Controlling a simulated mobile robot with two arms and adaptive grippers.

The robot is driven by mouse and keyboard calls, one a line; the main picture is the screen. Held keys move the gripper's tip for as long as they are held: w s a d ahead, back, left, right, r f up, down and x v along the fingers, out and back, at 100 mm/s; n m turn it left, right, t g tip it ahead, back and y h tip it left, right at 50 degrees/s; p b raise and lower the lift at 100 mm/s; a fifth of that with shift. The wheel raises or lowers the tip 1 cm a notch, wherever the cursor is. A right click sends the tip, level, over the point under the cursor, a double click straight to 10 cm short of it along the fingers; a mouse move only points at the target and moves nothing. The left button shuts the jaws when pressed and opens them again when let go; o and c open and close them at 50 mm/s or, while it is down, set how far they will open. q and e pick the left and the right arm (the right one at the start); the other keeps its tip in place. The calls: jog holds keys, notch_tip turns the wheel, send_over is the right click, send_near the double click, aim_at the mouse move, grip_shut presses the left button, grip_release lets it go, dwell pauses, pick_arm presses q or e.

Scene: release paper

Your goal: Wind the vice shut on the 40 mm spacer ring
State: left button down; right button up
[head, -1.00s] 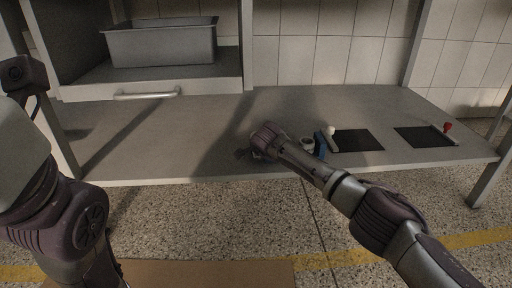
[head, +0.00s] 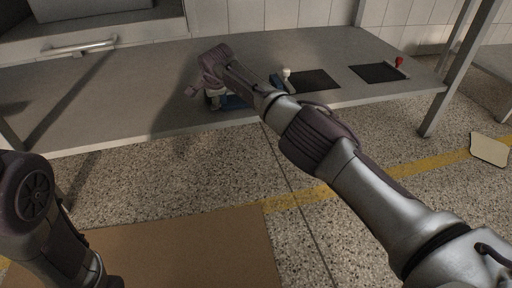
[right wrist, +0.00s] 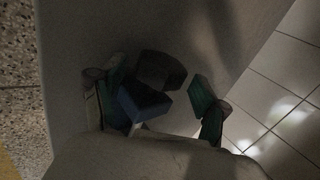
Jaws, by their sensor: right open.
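The blue vice (head: 234,102) stands near the front edge of the bench, partly hidden behind my right forearm. A small pale part (head: 213,93) shows at its left end; I cannot tell whether it is the ring. My right gripper (head: 195,88) is at the vice's left end, pointing down to the left. In the dark right wrist view, the gripper (right wrist: 157,90) is open, with green pads apart. A blue block (right wrist: 143,103) and a dark curved piece (right wrist: 160,68), possibly the spacer ring, show between the fingers. Contact is unclear. My left gripper is out of view.
A white-knobbed item (head: 287,74) stands just right of the vice. Two black mats (head: 316,81) (head: 372,74) lie further right, with a red-knobbed item (head: 399,63) on the far one. The bench's left part is clear. A drawer handle (head: 78,48) is at upper left.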

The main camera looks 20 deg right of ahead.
jog(key=shift+s+a+f, duration=0.1)
jog(key=shift+a+f, duration=0.05)
jog(key=shift+f, duration=0.05)
jog(key=r+p, duration=0.1)
jog(key=s+r+p, duration=0.1)
jog(key=shift+r+p, duration=0.2)
jog(key=shift+p, duration=0.2)
jog(key=shift+s+r+p, duration=0.2)
jog(key=shift+s+p, duration=0.05)
jog(key=shift+p, duration=0.15)
jog(key=p+v, duration=0.8)
jog(key=v, duration=0.3)
jog(key=s+a+r+m+g+y+p, duration=0.1)
jog(key=s+a+m+g+y+p, duration=0.2)
jog(key=s+a+m+y+p, duration=1.35)
jog(key=s+d+f+m+t+h+p, duration=0.2)
jog(key=d+m+h+p, duration=0.4)
jog(key=d+m+p, duration=0.5)
jog(key=s+d+f+m+t+h+p, duration=0.3)
jog(key=d+m+h+p, duration=0.3)
jog(key=d+m+p, duration=0.4)
jog(key=shift+s+d+f+m+p, duration=0.4)
jog(key=shift+s+f+p, duration=0.3)
jog(key=shift+p, duration=0.55)
